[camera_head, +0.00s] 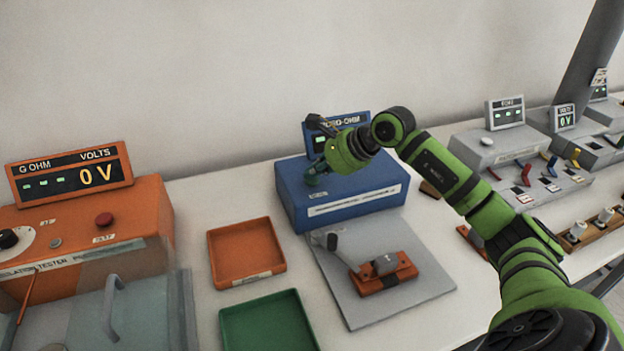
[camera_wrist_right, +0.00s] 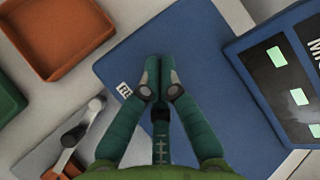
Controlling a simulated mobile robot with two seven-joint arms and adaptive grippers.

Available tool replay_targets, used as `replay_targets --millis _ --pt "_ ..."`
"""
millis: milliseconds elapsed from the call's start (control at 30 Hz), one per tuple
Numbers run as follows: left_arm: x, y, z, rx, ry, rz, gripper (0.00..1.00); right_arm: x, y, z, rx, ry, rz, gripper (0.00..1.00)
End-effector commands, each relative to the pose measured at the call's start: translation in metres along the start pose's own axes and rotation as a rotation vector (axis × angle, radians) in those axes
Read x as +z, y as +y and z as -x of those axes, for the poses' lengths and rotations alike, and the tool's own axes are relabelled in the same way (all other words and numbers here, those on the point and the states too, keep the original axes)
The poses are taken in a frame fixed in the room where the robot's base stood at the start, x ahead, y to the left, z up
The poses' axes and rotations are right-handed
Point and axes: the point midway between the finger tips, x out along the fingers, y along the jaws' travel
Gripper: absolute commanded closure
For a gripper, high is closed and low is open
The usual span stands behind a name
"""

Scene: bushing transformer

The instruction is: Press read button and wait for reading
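The blue micro-ohm meter (camera_head: 345,208) stands on the table, and its top fills the middle of the right wrist view (camera_wrist_right: 215,75). Its raised display (camera_head: 338,125) shows green dashes, partly covered by my arm. My right gripper (camera_head: 314,180) is over the left part of the meter's top. In the right wrist view its fingertips (camera_wrist_right: 159,68) are together with nothing between them. A small white label (camera_wrist_right: 124,89) lies just left of the fingertips, partly legible. No button shows; the fingers may cover it. I cannot tell whether the fingertips touch the top. My left gripper is out of view.
An orange tray (camera_head: 246,252) and a green tray (camera_head: 268,325) lie left of the meter. A grey mat (camera_head: 365,310) with an orange clamp block (camera_head: 385,273) lies in front. An orange insulation tester (camera_head: 90,225) stands at left; grey instruments (camera_head: 500,145) stand at right.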

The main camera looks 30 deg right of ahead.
Motion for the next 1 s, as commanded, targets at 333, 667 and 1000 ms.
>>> replay_targets --millis 333,667,1000 --pt "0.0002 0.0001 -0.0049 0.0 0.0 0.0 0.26 -0.0024 0.0028 -0.0034 0.002 0.0 0.0 1.0" --pt "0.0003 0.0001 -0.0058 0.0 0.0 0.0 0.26 -0.003 0.0037 -0.0043 0.003 0.001 0.0 1.0" --pt "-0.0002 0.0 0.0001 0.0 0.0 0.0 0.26 0.0021 -0.0017 0.0032 0.003 0.002 0.0 1.0"
